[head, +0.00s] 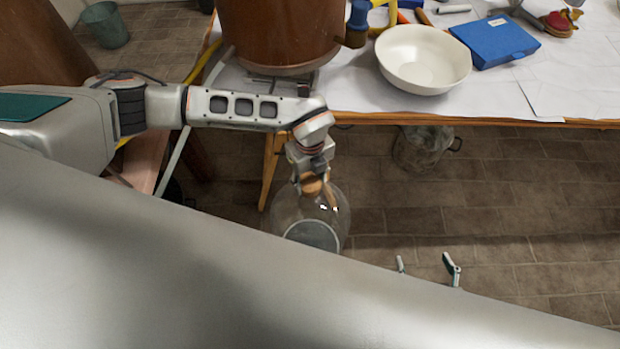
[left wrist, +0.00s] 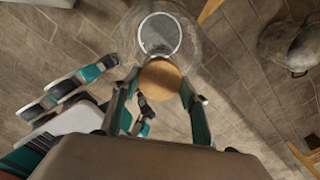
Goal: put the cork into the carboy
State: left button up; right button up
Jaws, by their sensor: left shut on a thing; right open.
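The cork (head: 312,186) is a light brown disc held between the fingertips of my left gripper (head: 314,177). In the left wrist view the cork (left wrist: 160,77) sits between the two fingers of the left gripper (left wrist: 159,84). The clear glass carboy (head: 325,222) stands on the floor below; it also shows in the left wrist view (left wrist: 143,52). In the head view the cork overlaps the carboy's upper part and hides its mouth. I cannot tell whether they touch. My right gripper (head: 427,266) is open and empty, its fingertips showing right of the carboy.
A white-topped table (head: 350,95) stands behind, with a copper vessel (head: 280,35), a white bowl (head: 423,60) and a blue box (head: 495,40). A metal pot (head: 422,148) is on the floor under its edge.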

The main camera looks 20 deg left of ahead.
pick_arm(q)
jog(key=shift+f, duration=0.55)
dwell(0.8)
jog(key=shift+f, duration=0.1)
dwell(0.5)
jog(key=shift+f, duration=0.4)
dwell(0.7)
jog(key=shift+f, duration=0.2)
dwell(0.6)
jog(key=shift+f, duration=0.15)
dwell(0.9)
jog(key=o, duration=1)
jog(key=shift+o, duration=0.2)
jog(key=o, duration=0.4)
